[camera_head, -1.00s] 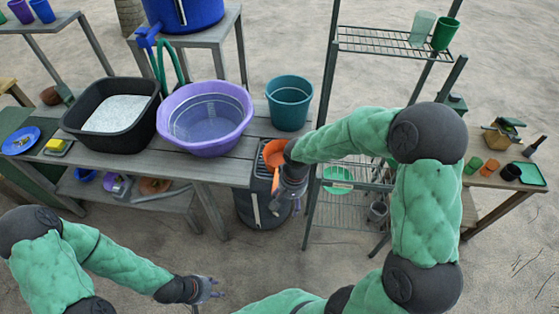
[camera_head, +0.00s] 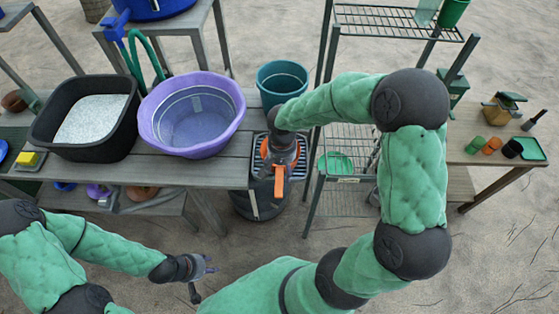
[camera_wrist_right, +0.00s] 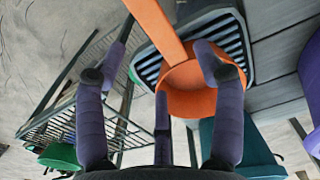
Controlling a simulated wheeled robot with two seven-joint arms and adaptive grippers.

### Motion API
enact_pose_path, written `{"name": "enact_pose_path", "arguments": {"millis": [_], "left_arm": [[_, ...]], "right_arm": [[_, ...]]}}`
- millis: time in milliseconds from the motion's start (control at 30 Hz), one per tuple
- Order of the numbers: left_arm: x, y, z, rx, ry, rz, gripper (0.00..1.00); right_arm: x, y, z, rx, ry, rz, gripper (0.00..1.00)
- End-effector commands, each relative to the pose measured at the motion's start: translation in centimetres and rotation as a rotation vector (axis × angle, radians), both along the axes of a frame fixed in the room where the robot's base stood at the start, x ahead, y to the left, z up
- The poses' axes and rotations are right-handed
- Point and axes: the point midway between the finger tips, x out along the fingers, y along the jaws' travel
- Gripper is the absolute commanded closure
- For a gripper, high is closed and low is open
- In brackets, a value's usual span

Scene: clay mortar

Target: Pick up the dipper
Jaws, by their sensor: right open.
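The dipper is orange, with a long flat handle (camera_head: 279,181) that hangs toward the front edge of the grey table by a dark slatted grate. Its round cup shows in the right wrist view (camera_wrist_right: 190,92), with the handle running up and left. My right gripper (camera_head: 279,155) is above the dipper and hides most of the cup in the head view. In the right wrist view its purple fingers (camera_wrist_right: 158,68) are spread, with the cup between and beyond them; I cannot tell whether they touch. My left gripper (camera_head: 211,266) is low in front of the table, away from the dipper, its opening unclear.
A purple basin (camera_head: 153,128) and a black tub (camera_head: 42,135) of pale grains stand left of the dipper. A teal bucket (camera_head: 268,75) stands behind it. A wire shelf rack (camera_head: 347,215) is on the right. Open sandy ground lies in front.

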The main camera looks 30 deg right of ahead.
Motion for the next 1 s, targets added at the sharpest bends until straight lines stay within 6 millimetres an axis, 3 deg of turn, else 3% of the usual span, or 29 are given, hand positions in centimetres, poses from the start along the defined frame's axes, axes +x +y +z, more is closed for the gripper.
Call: {"name": "enact_pose_path", "arguments": {"millis": [33, 267, 600, 833, 867, 1000], "left_arm": [[0.0, 0.0, -0.4, 0.000, -0.001, 0.000, 0.60], [0.1, 0.0, -0.9, 0.000, -0.001, 0.000, 0.60], [0.1, 0.0, -2.9, 0.000, -0.001, 0.000, 0.60], [0.1, 0.0, -2.8, 0.000, -0.001, 0.000, 0.60], [0.1, 0.0, -2.8, 0.000, -0.002, 0.001, 0.60], [0.1, 0.0, -2.8, 0.000, -0.002, 0.001, 0.60]], "right_arm": [[0.0, 0.0, -0.9, 0.001, 0.001, 0.001, 0.31], [-0.3, 0.2, -2.2, 0.001, 0.001, 0.002, 0.31], [-1.0, 0.7, -6.5, 0.001, 0.001, 0.001, 0.31], [-0.9, 0.7, -6.5, 0.000, -0.001, 0.001, 0.31], [-0.9, 0.7, -6.5, 0.000, -0.001, 0.001, 0.34], [-0.9, 0.7, -6.5, 0.000, -0.001, 0.001, 0.74]]}}
